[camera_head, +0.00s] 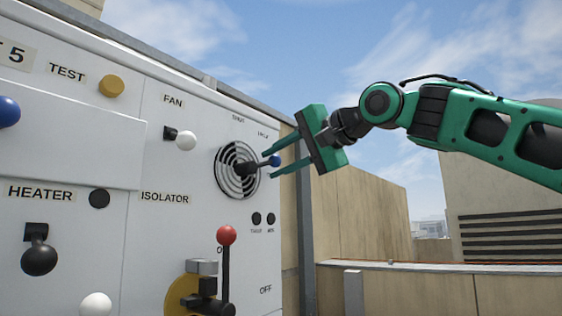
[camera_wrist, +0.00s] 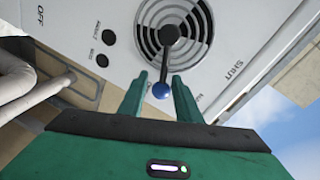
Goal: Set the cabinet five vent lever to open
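The vent lever is a dark arm (camera_head: 254,165) with a blue ball knob (camera_head: 275,160), mounted over a round slotted vent grille (camera_head: 237,184) on the white cabinet front. In the head view it points right; a small label above the grille appears to read SHUT, and another at its upper right is too small to read. My green gripper (camera_head: 268,164) reaches in from the right with its fingers apart. In the wrist view the blue knob (camera_wrist: 161,91) sits between the open fingertips (camera_wrist: 159,80), with gaps visible beside it.
A red-knobbed upright isolator lever (camera_head: 226,265) stands below the vent. Two small dark buttons (camera_head: 264,219) lie under the grille. The white-knobbed fan lever (camera_head: 184,139) and black heater handle (camera_head: 39,258) are to the left. Open air lies right of the cabinet edge.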

